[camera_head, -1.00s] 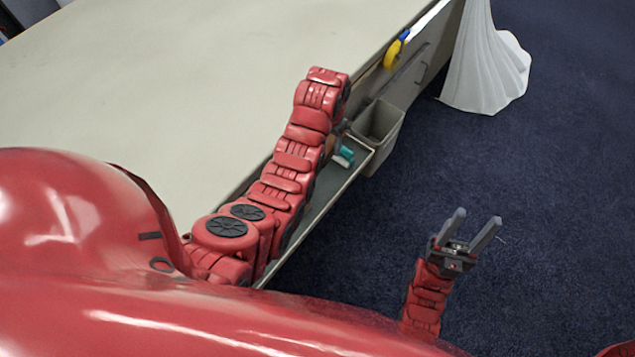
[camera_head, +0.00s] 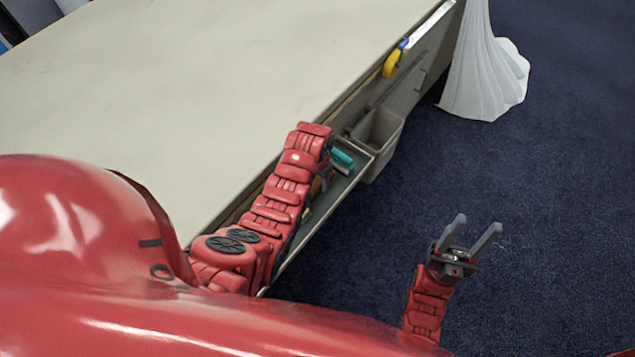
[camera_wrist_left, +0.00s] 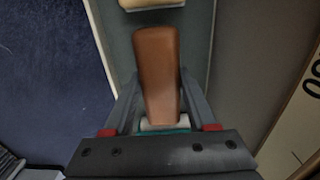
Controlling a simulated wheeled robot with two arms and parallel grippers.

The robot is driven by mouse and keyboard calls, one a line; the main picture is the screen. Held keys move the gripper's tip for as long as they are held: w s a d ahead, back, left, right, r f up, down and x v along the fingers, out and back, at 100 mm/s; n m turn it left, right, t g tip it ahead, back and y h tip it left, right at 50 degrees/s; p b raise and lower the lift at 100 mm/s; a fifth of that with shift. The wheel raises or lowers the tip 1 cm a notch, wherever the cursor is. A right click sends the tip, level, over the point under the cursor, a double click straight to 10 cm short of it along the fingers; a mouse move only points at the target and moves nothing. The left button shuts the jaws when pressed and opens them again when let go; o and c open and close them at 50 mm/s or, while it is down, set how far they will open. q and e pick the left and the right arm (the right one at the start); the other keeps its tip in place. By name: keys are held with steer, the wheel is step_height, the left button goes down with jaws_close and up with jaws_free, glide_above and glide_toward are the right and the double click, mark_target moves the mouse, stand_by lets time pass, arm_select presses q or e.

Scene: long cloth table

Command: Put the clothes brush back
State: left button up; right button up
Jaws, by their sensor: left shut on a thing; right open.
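A brown wooden piece, which looks like the clothes brush (camera_wrist_left: 158,70), lies between the fingers of my left gripper (camera_wrist_left: 163,90) in the left wrist view. The fingers are shut on it, and it is over the narrow grey tray (camera_head: 322,210) along the table's side. I cannot tell whether it touches the tray floor. In the head view my left arm hides most of the brush and the gripper. My right gripper (camera_head: 468,238) is open and empty above the carpet, away from the table.
Teal items (camera_head: 342,160) lie at the tray's far end, beside a grey bin (camera_head: 378,140). A yellow and blue roll (camera_head: 393,62) hangs on the table's side. A pale object (camera_wrist_left: 150,4) is ahead in the tray. White draped cloth (camera_head: 485,75) stands beyond; the tabletop is bare.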

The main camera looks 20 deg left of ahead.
arm_select(q)
step_height(320, 180, down, 2)
steer(key=shift+f, duration=0.1)
steer(key=shift+f, duration=0.2)
steer(key=o, duration=1.3)
steer(key=shift+r, duration=0.15)
